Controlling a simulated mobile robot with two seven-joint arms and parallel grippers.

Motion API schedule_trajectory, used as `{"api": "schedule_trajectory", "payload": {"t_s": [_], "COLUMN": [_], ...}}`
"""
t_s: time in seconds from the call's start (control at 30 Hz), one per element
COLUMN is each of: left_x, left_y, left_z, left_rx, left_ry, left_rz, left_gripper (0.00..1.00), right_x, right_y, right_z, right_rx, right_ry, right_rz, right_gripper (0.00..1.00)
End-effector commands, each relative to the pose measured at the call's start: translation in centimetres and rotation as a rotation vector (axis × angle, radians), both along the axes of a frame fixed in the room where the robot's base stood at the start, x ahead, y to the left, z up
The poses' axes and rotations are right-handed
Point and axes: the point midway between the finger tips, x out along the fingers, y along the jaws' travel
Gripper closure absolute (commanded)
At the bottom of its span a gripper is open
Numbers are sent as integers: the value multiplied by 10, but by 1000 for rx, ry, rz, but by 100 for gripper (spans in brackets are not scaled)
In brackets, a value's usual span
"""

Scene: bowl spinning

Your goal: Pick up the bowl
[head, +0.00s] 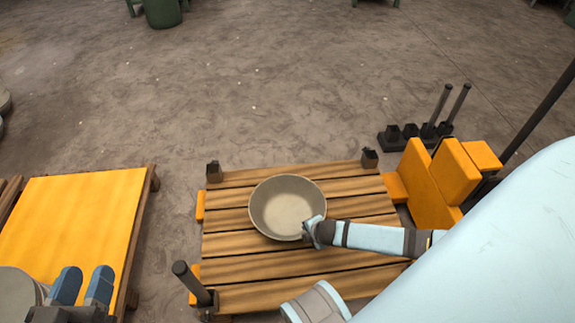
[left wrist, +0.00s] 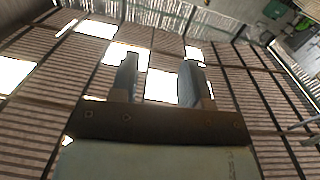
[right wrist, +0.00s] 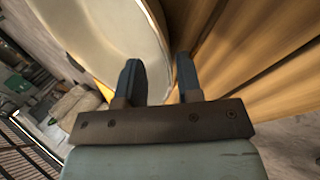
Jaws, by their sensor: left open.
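A round, pale grey-beige bowl (head: 287,205) sits upright and empty on a slatted wooden table (head: 230,268). My right gripper (head: 313,233) is at the bowl's lower right rim. In the right wrist view the bowl (right wrist: 105,40) fills the upper left. Its rim runs behind the gap between the right gripper's (right wrist: 158,80) two dark, parted fingers. I cannot tell if they touch it. My left gripper (head: 84,287) is open and empty at the lower left, away from the bowl. In the left wrist view its fingers (left wrist: 160,80) point up towards a roof.
A yellow-topped table (head: 75,215) stands at the left. Dark posts (head: 193,280) rise from the wooden table's corners. Yellow blocks (head: 432,185) stand at its right, with a dark rack (head: 415,137) behind. The floor beyond is mostly clear.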

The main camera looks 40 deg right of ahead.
Motion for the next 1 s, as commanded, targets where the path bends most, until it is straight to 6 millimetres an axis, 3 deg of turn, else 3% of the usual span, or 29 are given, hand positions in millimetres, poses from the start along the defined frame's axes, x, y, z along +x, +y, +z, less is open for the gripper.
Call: {"api": "schedule_trajectory", "payload": {"t_s": [0.03, 0.2, 0.53, 0.67, 0.7, 1.0], "left_x": [5, 12, 14, 14, 14, 14], "left_y": [2, 7, 9, 9, 9, 9], "left_z": [-5, -1, 4, 3, 3, 3], "left_rx": [23, 82, 100, 99, 99, 100], "left_ry": [-44, -146, -175, -174, -174, -173], "left_rz": [1, 7, 8, 8, 7, 7], "left_gripper": [57, 57, 57, 57, 57, 57], "right_x": [3, 13, 17, 17, 17, 17], "right_y": [1, 2, 1, 1, 1, 1], "right_z": [-14, -32, -34, -34, -34, -34], "right_rx": [0, -1, -1, -1, -1, -1], "right_ry": [-1, -1, 0, 0, 0, 0], "right_rz": [-1, 1, 1, 1, 1, 1], "right_gripper": [67, 67, 67, 97, 100, 100]}}
